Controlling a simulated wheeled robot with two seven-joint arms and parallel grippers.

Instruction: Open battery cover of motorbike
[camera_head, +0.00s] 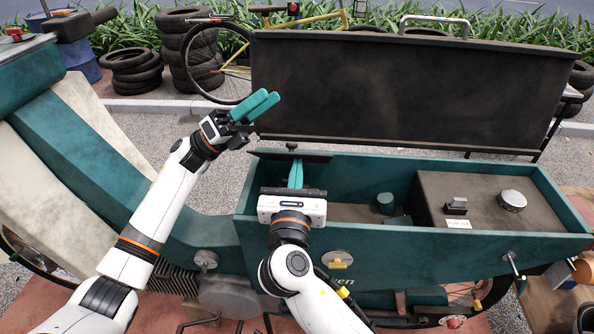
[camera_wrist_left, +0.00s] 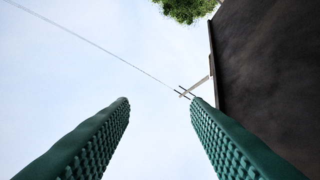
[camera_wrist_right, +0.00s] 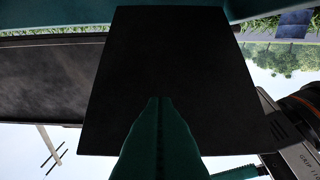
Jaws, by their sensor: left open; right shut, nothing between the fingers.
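The teal motorbike (camera_head: 470,245) has its long dark seat lid (camera_head: 400,95) raised, with an open compartment below. A flat black panel, apparently the battery cover (camera_head: 312,157), stands raised at the compartment's left end, seen nearly edge-on. My right gripper (camera_head: 295,172) is shut and empty, with its fingers up against or just before this panel. In the right wrist view the panel (camera_wrist_right: 175,50) fills the middle behind the fingertips; contact cannot be told. My left gripper (camera_head: 258,105) is open and empty above and left of the panel. The left wrist view shows sky between its fingers (camera_wrist_left: 160,105).
A brown box (camera_head: 475,190) with a round silver cap (camera_head: 512,200) fills the compartment's right part. The raised seat lid stands close to the right of my left gripper. Stacked tires (camera_head: 190,50) and a bicycle wheel (camera_head: 200,75) are farther back.

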